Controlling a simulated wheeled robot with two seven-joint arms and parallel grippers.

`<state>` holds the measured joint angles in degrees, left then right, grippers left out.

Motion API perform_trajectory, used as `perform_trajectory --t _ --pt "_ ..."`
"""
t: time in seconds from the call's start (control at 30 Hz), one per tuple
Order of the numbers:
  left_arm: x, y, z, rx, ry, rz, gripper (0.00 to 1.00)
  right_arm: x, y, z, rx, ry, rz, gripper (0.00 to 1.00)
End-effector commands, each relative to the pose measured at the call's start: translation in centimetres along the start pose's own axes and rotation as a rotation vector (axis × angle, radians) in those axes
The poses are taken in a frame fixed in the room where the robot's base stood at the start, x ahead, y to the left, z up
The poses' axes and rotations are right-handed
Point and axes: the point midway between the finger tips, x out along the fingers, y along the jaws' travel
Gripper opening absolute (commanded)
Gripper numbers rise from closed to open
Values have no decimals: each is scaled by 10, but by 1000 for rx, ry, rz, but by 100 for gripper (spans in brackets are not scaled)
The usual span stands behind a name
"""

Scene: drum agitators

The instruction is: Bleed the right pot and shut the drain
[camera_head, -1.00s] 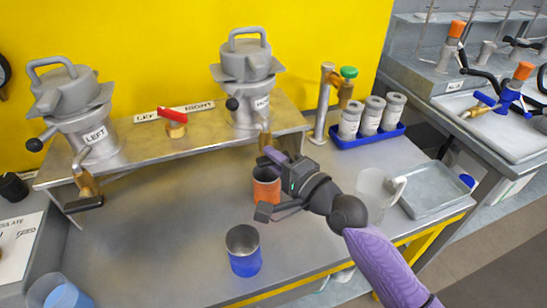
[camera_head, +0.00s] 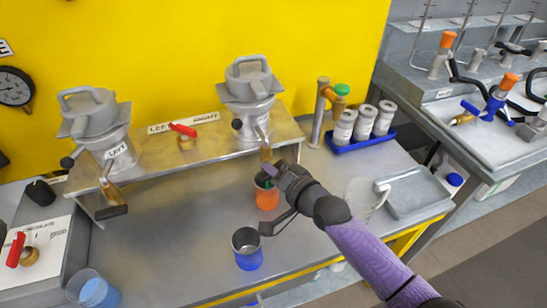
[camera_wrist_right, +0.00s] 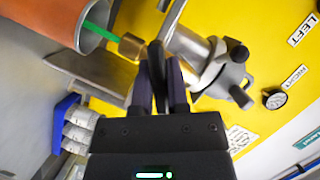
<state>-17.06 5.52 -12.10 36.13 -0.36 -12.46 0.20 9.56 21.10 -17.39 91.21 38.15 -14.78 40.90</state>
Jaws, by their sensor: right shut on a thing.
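The right pot (camera_head: 248,90) stands on the shelf, and its brass drain (camera_head: 266,152) hangs below. My right gripper (camera_head: 272,176) is at this drain. In the right wrist view its fingers (camera_wrist_right: 160,75) are shut on the dark drain lever (camera_wrist_right: 156,58) beside the brass spout (camera_wrist_right: 131,46). A green stream (camera_wrist_right: 97,17) runs from the spout into the orange cup (camera_wrist_right: 50,20). In the head view the orange cup (camera_head: 266,198) stands under the drain, partly hidden by the gripper, with green showing at its mouth. My left gripper is out of view.
The left pot (camera_head: 97,122) and a red-handled valve (camera_head: 183,130) are on the shelf (camera_head: 205,148). A blue cup (camera_head: 247,258) stands in front of the orange one. A clear mug (camera_head: 362,197), a grey tray (camera_head: 412,193) and a blue rack of jars (camera_head: 360,144) stand to the right.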

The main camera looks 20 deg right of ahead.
Motion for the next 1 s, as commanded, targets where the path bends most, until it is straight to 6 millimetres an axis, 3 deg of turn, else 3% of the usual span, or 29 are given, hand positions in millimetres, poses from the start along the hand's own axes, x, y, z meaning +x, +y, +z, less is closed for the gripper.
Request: perform_trajectory --t 0.03,0.1,0.5,1.0 --pt "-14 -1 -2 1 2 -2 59 -2 -6 -3 -37 -2 18 0" --pt "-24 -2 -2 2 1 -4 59 -2 -6 -3 -99 -2 44 0" --pt "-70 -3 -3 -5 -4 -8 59 -1 -4 -1 -447 -3 188 0" --pt "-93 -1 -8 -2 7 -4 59 0 0 1 -791 -3 331 0"
